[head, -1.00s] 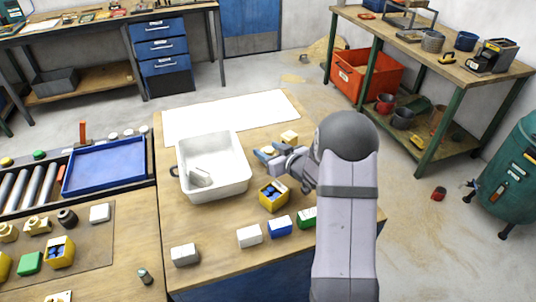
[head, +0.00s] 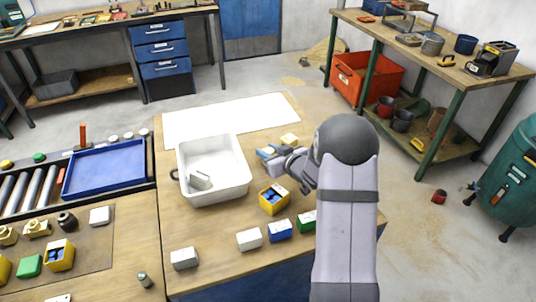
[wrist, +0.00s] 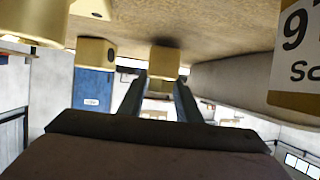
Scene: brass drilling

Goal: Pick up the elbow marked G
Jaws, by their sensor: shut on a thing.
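My gripper (head: 264,153) is low over the wooden bench, right of the white tub. In the head view the held piece is too small to make out clearly.
The white tub (head: 241,186) holds a pale piece. A yellow box (head: 274,200) with blue inside stands in front of my gripper. A pale yellow block (head: 289,139) lies behind it. White (head: 249,239), blue (head: 280,230) and green (head: 307,220) blocks line the front.

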